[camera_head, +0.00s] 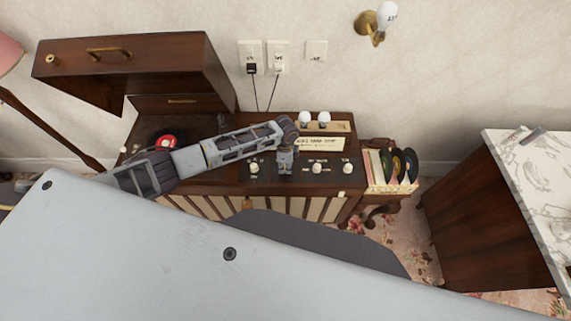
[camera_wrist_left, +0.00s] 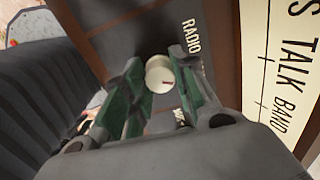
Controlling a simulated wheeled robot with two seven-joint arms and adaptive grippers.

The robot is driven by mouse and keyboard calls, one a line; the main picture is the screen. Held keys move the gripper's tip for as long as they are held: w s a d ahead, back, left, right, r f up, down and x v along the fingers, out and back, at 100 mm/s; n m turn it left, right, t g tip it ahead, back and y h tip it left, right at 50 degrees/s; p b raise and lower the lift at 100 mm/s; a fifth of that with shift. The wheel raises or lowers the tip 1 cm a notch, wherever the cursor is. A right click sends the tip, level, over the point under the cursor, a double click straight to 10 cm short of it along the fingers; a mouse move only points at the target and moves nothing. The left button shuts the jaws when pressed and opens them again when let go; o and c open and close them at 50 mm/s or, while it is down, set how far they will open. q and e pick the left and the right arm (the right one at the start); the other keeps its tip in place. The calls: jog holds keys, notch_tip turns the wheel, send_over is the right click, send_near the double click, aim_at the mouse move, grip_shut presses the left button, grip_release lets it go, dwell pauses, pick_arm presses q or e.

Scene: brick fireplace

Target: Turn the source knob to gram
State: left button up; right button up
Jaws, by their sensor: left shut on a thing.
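My left gripper (camera_head: 285,170) reaches down onto the dark control panel (camera_head: 300,181) of the wooden radio-phonograph cabinet. In the left wrist view its green-padded fingers stand on either side of a cream round knob (camera_wrist_left: 160,74) with a red pointer mark, and are shut on it. The word RADIO (camera_wrist_left: 191,36) shows beside the knob; another label below it is mostly hidden by a finger. In the head view the gripper hides this knob. My right gripper is not in view.
Other cream knobs (camera_head: 317,168) sit along the panel, one left of the gripper (camera_head: 254,168). The cabinet lid (camera_head: 140,65) stands open at left. A record rack (camera_head: 390,175) and a marble-topped cabinet (camera_head: 530,180) stand to the right. Two bulbs (camera_head: 314,117) stand behind the panel.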

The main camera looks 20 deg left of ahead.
aim_at(285, 166)
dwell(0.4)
pick_arm(q)
jog(key=o, duration=1)
jog(key=shift+o, duration=0.2)
notch_tip(285, 166, up, 12)
dwell(0.9)
